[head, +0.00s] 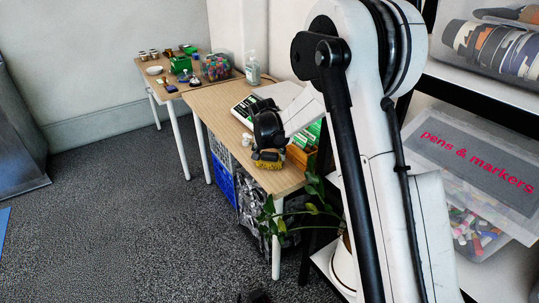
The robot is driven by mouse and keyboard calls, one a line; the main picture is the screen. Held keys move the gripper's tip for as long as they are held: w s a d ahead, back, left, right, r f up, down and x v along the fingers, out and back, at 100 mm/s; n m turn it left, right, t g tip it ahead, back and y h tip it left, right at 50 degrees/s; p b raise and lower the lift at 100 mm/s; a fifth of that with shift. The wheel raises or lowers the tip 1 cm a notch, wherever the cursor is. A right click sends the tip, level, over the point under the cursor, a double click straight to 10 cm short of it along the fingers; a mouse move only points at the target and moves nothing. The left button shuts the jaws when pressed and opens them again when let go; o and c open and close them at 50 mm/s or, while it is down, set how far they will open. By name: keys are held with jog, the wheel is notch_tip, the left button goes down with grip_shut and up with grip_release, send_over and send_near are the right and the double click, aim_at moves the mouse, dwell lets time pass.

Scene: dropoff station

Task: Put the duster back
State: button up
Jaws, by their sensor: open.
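My gripper (267,132) is the dark end of the white arm, over the front part of the near wooden table (222,108). Its fingers are small and partly hidden, and it is open. A small yellow and dark block (267,160), which looks like the duster, lies at the table's front edge just below my gripper. I cannot tell whether the fingers touch it or stand around it.
White items (247,139), an orange-brown box (299,156) and a clear bottle (252,70) stand on the near table. The far table (150,78) holds several small things. A leafy plant (272,216) and a pens-and-markers bin (473,165) are close to my arm.

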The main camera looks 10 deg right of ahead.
jog(key=s+r+n+p, duration=0.1)
jog(key=s+r, duration=0.6)
jog(key=r, duration=0.3)
jog(key=s+r+p, duration=0.1)
jog(key=s+r, duration=0.6)
jog(key=r, duration=0.2)
jog(key=s+r+n+t+y, duration=0.1)
jog(key=s+n+t, duration=0.2)
jog(key=s, duration=2.6)
jog(key=shift+s+r+n+y, duration=0.2)
jog(key=shift+r+n+y, duration=0.2)
jog(key=shift+n, duration=0.1)
